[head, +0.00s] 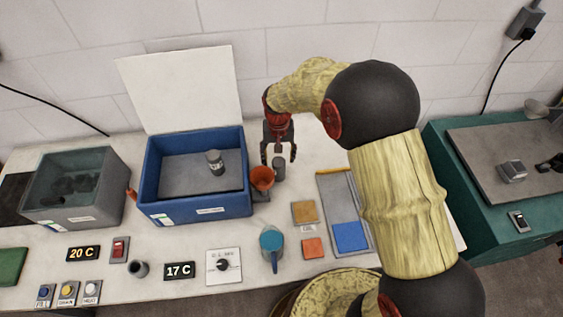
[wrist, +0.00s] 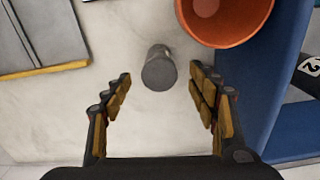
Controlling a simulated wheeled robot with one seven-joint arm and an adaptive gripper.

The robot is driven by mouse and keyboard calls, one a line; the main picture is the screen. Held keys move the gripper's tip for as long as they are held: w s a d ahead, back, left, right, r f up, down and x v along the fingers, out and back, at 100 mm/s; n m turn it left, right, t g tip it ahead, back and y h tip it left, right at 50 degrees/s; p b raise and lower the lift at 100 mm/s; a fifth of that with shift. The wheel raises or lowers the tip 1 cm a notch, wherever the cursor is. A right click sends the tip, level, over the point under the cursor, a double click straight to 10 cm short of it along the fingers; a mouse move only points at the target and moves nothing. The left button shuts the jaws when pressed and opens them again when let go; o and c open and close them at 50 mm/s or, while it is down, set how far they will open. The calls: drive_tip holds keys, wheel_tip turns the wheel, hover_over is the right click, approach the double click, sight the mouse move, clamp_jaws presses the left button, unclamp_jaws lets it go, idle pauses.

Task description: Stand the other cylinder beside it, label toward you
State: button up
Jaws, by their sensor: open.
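One cylinder (head: 215,163), grey with a pale band, stands upright on the grey floor inside the blue bin (head: 203,211). In the wrist view its dark side and a white label with a "2" (wrist: 312,66) show at the right edge. The other cylinder (head: 279,172), plain grey, stands on the white table just right of the orange cup (head: 262,178). It also shows in the wrist view (wrist: 160,72); no label is visible on it. My gripper (head: 278,157) points down above this cylinder, open and empty, with its fingers to either side in the wrist view (wrist: 160,84).
The orange cup stands close beside the grey cylinder, against the blue bin's right wall. A white lid panel (head: 182,88) rises behind the bin. A grey tray (head: 335,190) with a blue square lies right. A blue-filled jug (head: 271,240) stands in front.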

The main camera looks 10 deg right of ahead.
drive_tip(key=shift+f+b, duration=1)
drive_tip(key=shift+f, duration=2.95)
drive_tip(key=shift+c, duration=1.2)
drive_tip(key=shift+r, duration=0.1)
clamp_jaws()
